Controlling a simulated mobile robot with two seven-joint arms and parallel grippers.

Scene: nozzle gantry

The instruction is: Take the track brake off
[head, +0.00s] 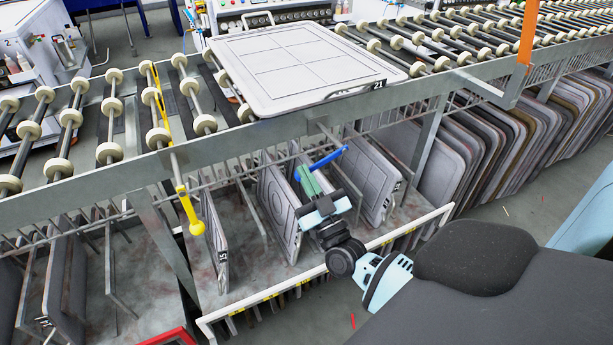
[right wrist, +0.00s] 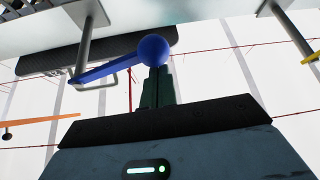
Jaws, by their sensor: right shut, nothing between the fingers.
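A blue lever (head: 328,160) with a round end hangs below the front rail of the roller track. In the right wrist view the blue lever (right wrist: 105,72) ends in a blue ball right at my fingertips. No label tells me which lever is the track brake. My right gripper (head: 303,172) is shut and empty, its green fingers at the lever's ball end. In the right wrist view my right gripper (right wrist: 157,72) is partly behind the ball; I cannot tell whether they touch. My left gripper is not in view.
A yellow lever (head: 184,195) with a ball end hangs at the left of the track. An orange bar (head: 527,35) stands at the upper right. A grey panel marked 21 (head: 300,65) lies on the rollers. Several panels stand in racks below, close around my right gripper.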

